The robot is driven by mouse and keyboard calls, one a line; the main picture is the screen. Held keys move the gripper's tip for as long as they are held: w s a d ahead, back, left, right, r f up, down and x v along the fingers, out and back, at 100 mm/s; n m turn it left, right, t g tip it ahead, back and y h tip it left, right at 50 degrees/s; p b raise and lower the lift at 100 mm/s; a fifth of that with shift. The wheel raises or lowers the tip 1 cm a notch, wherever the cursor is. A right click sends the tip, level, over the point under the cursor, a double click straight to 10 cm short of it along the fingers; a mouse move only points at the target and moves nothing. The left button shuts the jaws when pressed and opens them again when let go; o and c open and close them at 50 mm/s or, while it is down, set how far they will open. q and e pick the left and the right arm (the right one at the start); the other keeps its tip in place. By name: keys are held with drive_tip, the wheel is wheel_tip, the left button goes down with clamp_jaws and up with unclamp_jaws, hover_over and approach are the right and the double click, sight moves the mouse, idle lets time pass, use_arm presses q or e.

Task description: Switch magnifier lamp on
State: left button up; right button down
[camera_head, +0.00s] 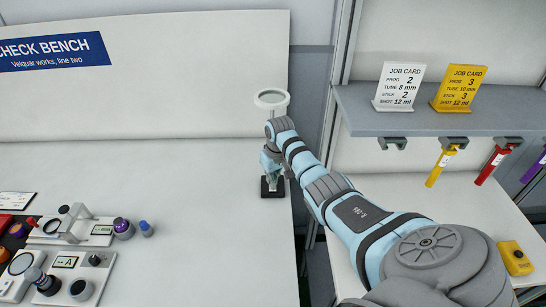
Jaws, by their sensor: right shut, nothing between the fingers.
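The magnifier lamp has a white ring head (272,97) and a dark square base (271,188) near the right edge of the check bench. My right gripper (271,178) points down at the base, shut and empty. Its fingertips are over or against the base; I cannot tell whether they touch it. The gripper and my right wrist hide the lamp's stem and most of the base, so no switch can be made out. I cannot tell whether the lamp is lit. My left gripper is not in view.
Test fixtures (70,225) with dials stand at the bench's left, beside a purple-capped piece (123,228) and a blue-capped piece (146,228). A grey shelf (440,122) on the right bears job cards, with coloured tubes hanging below. The bench's front middle is clear.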

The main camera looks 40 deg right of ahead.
drive_tip(key=shift+f+b, duration=0.6)
drive_tip(key=shift+f, duration=0.3)
idle(0.4)
wheel_tip(320, 180, up, 5)
drive_tip(key=p, duration=0.5)
drive_tip(key=shift+p, duration=0.4)
wheel_tip(320, 180, up, 2)
drive_tip(key=shift+r+p, duration=0.1)
drive_tip(key=shift+p, duration=0.5)
drive_tip(key=shift+s+d, duration=0.1)
